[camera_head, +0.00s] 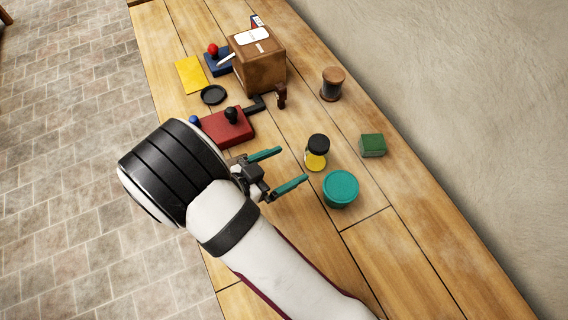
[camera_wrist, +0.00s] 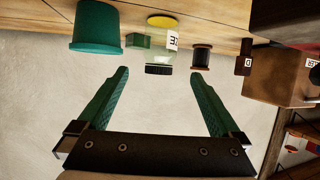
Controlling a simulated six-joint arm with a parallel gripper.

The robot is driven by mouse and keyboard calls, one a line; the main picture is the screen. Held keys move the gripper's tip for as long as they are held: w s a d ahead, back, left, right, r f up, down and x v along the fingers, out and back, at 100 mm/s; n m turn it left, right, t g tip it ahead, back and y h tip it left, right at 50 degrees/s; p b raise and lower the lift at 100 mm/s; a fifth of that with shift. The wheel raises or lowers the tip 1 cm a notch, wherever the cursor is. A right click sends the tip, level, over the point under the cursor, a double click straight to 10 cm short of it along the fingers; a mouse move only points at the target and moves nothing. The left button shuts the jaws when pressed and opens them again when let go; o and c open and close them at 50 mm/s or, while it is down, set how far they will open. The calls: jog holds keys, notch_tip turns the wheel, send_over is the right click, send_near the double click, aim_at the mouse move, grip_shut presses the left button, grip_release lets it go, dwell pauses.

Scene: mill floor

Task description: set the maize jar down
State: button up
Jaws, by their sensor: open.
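The maize jar (camera_head: 316,160) stands upright on the wooden bench, with a black lid and yellow contents low down. In the wrist view, which is upside down, the jar (camera_wrist: 160,54) shows a white label and lies centred beyond the fingertips. My gripper (camera_head: 293,165) is open with teal fingers, and nothing is between them. In the head view the fingertips point at the jar from the left, with a small gap. The gripper (camera_wrist: 159,78) also shows open in the wrist view.
A teal tub (camera_head: 341,188) stands close in front of the jar. A green block (camera_head: 372,145) is to its right, a spool (camera_head: 332,84) behind. A red device (camera_head: 228,126), a brown box (camera_head: 258,62) and a black disc (camera_head: 213,95) lie farther left. Bare bench (camera_head: 290,125) lies between.

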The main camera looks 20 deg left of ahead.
jog(key=w+a+r+g+y, duration=0.2)
jog(key=w+r+g+y, duration=0.2)
jog(key=w+r+y, duration=0.5)
jog(key=s+d+r+g, duration=0.2)
jog(key=s+d+g, duration=0.1)
jog(key=s+d, duration=0.7)
jog(key=s+d+r+g, duration=0.3)
jog(key=s+d, duration=0.7)
jog(key=s, duration=0.6)
jog(key=shift+d+n+g, duration=0.15)
jog(key=shift+n+g, duration=0.25)
jog(key=shift+g, duration=0.4)
